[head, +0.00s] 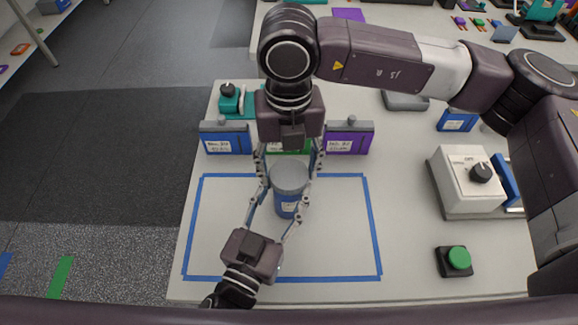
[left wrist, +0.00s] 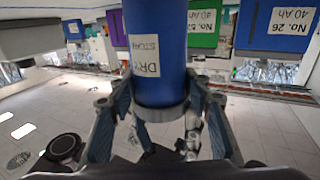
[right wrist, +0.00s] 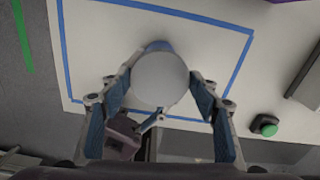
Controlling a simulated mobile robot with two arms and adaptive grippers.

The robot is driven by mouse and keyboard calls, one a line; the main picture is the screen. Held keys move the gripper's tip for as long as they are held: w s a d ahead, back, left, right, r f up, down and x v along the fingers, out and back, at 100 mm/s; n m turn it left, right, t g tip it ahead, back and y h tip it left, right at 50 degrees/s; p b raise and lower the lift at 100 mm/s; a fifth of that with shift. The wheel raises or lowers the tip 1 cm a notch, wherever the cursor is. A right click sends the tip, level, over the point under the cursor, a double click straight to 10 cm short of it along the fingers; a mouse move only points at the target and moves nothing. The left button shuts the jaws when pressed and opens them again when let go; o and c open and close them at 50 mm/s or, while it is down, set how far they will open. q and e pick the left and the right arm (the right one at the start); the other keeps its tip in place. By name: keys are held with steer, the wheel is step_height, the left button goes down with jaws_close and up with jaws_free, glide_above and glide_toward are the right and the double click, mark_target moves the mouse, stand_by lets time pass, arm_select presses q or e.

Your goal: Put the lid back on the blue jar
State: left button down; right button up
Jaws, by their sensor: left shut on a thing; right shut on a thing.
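The blue jar (head: 287,205) stands inside the blue tape outline, its pale label facing the front. My left gripper (head: 275,207), coming from the front, is shut around the jar's body; the left wrist view shows the blue wall (left wrist: 158,75) between its fingers. The round grey lid (head: 290,177) is at the jar's mouth. My right gripper (head: 286,182), reaching from behind, is shut on the lid's sides. In the right wrist view the lid (right wrist: 160,79) covers most of the jar, with a blue edge showing beyond. I cannot tell whether the lid is fully seated.
A blue case (head: 226,143), a green case (head: 290,145) and a purple case (head: 349,143) stand behind the outline. A white box with a black knob (head: 466,178) and a green button (head: 458,259) are at right. The taped area (head: 340,235) is otherwise clear.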

steer(key=m, duration=0.3)
steer(key=shift+m, duration=0.4)
steer(key=o, duration=1.4)
steer(key=shift+c, duration=0.2)
step_height(320, 180, up, 12)
arm_select(q)
steer(key=c, duration=0.9)
jaws_free()
steer(key=shift+c, duration=0.2)
steer(key=shift+s, duration=0.1)
